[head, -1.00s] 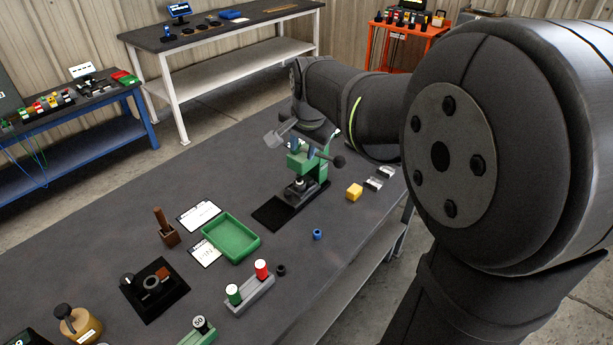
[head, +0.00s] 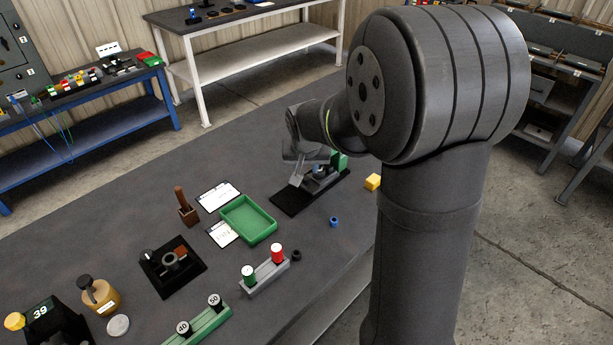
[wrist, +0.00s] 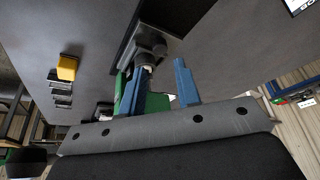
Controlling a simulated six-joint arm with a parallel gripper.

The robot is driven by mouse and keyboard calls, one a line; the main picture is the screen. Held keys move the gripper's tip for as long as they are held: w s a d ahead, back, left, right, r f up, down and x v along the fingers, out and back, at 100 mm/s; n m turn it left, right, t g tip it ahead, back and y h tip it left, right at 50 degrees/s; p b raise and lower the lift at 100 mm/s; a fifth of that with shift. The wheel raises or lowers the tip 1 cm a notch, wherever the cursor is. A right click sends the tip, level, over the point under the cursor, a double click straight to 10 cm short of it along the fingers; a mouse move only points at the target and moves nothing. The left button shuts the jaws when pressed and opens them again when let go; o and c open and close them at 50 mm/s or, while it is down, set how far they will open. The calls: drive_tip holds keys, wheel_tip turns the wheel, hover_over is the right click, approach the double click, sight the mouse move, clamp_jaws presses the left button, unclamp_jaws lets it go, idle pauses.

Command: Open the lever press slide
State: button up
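The lever press stands on a black base plate (head: 288,203) at the far right part of the bench. Its green body (head: 340,160) is partly hidden behind my arm in the head view. In the wrist view the green body (wrist: 124,98) shows beside the left finger, and a grey round part of the press (wrist: 150,42) lies just beyond the fingertips. My gripper (wrist: 162,68) has two blue fingers standing apart with a gap between them. In the head view my gripper (head: 320,168) is low, right at the press. The lever and its black knob cannot be made out, and contact is unclear.
A yellow block (head: 372,182) and a blue ring (head: 334,222) lie near the press. A green tray (head: 248,220) stands left of it. A grey holder (head: 264,278) with red and green cylinders is nearer. Bare bench lies behind the press.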

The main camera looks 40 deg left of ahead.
sight(306, 179)
drive_tip(key=x, duration=0.6)
drive_tip(key=shift+w+f, duration=0.15)
drive_tip(key=shift+f, duration=0.15)
drive_tip(key=shift+c, duration=0.4)
clamp_jaws()
